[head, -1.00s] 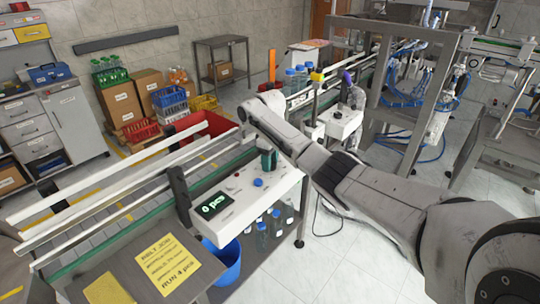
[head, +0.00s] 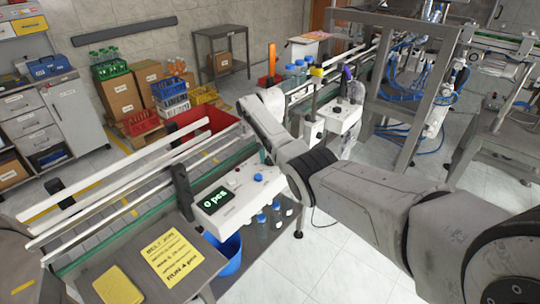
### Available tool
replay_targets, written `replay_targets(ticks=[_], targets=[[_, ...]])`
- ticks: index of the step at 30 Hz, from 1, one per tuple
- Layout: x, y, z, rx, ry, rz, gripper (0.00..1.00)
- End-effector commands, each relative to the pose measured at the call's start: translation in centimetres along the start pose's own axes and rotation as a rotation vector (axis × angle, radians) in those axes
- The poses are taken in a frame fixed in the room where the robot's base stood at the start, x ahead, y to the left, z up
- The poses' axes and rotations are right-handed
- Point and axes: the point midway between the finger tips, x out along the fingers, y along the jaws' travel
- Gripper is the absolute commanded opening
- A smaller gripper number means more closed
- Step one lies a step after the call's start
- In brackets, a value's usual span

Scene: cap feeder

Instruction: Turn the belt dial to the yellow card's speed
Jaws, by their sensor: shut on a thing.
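The yellow card (head: 172,259) lies on a grey table at the bottom left. Its top line seems to read "BELT JOB" and its last line "RUN 4 pcs"; the lines between are too small to read. The white control box (head: 238,198) stands beside the conveyor. Its display (head: 214,199) reads "0 pcs", with a blue button (head: 258,177) and a small red button to the right. I cannot make out the belt dial. My arm crosses from the lower right past the box's right end. My gripper is hidden behind the arm.
The conveyor (head: 130,205) with white rails runs along the left. A second white box (head: 340,117) stands beyond my arm. A blue bucket (head: 229,254) and capped bottles are under the control box. A yellow pad (head: 117,286) lies near the card. The floor at lower centre is clear.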

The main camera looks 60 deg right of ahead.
Motion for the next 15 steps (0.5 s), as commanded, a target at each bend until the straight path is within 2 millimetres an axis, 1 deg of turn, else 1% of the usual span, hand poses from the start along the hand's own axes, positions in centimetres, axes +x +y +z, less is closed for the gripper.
replay_targets(ticks=[1,15], targets=[[-0.25,-0.20,-0.14,0.041,0.006,-0.003,0.15],[-0.29,-0.12,-0.21,0.487,0.007,-0.005,0.15]])
